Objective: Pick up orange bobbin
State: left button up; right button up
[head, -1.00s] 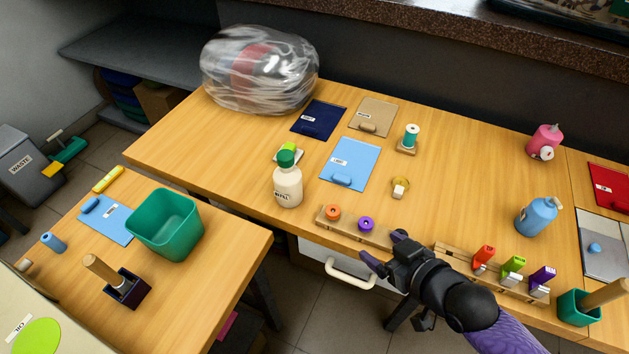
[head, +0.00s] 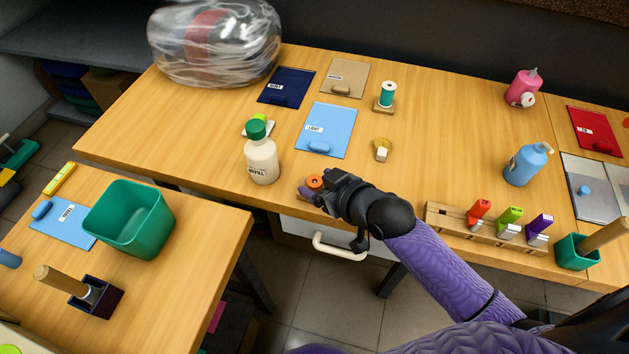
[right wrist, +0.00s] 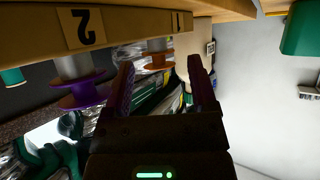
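The orange bobbin (head: 315,182) sits on the small wooden rack at the near edge of the long table, partly covered by my right gripper (head: 318,193). In the right wrist view the orange bobbin (right wrist: 157,62) is on a peg of the rack (right wrist: 130,28), by the label 1. My right gripper (right wrist: 161,64) is open there, with the bobbin showing between its fingertips, nearer the left finger. I cannot tell whether they touch. My left gripper is out of view.
A white bottle with a green cap (head: 261,155) stands left of the rack. A light blue folder (head: 325,128) and a yellow item (head: 382,146) lie behind. A rack of coloured clips (head: 475,228) is to the right. A drawer handle (head: 338,246) juts out below.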

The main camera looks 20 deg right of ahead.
grip_shut()
jog(key=shift+r, duration=0.1)
